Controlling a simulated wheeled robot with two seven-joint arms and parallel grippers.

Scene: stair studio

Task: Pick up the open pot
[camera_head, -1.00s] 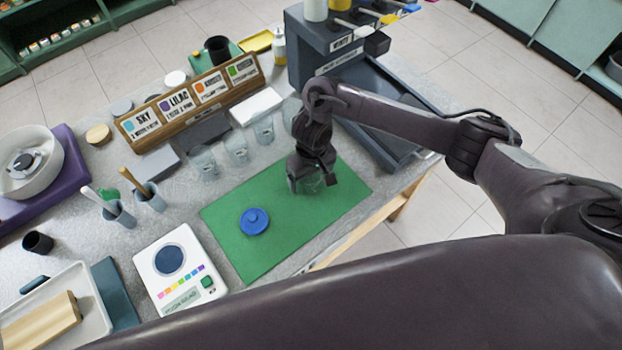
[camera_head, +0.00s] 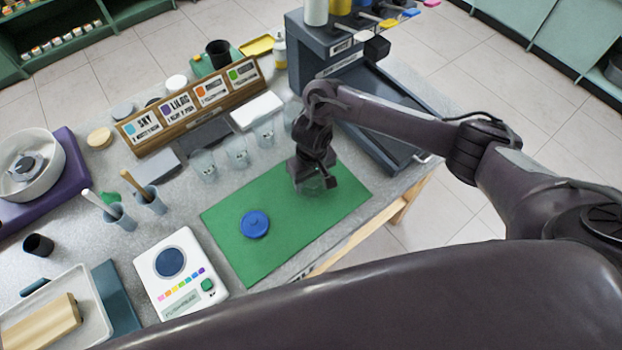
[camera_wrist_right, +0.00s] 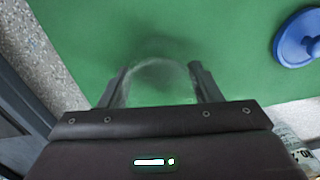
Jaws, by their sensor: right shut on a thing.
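The open pot is a clear, see-through container (camera_head: 312,184) at the far part of the green mat (camera_head: 285,237). My right gripper (camera_head: 310,172) comes down over it from above. In the right wrist view the pot (camera_wrist_right: 158,80) sits between the two fingers of my right gripper (camera_wrist_right: 157,84), which are shut on its sides. Its base is hard to make out, so I cannot tell whether it touches the mat. A blue lid (camera_head: 254,224) lies on the mat, apart from the gripper; it also shows in the right wrist view (camera_wrist_right: 298,38). My left gripper is not in view.
Several clear cups (camera_head: 237,152) stand left of the gripper, before a wooden label rack (camera_head: 190,105). A white scale (camera_head: 180,275) is left of the mat. A grey dispenser stand (camera_head: 335,55) with a tray is behind. The mat's near part is clear.

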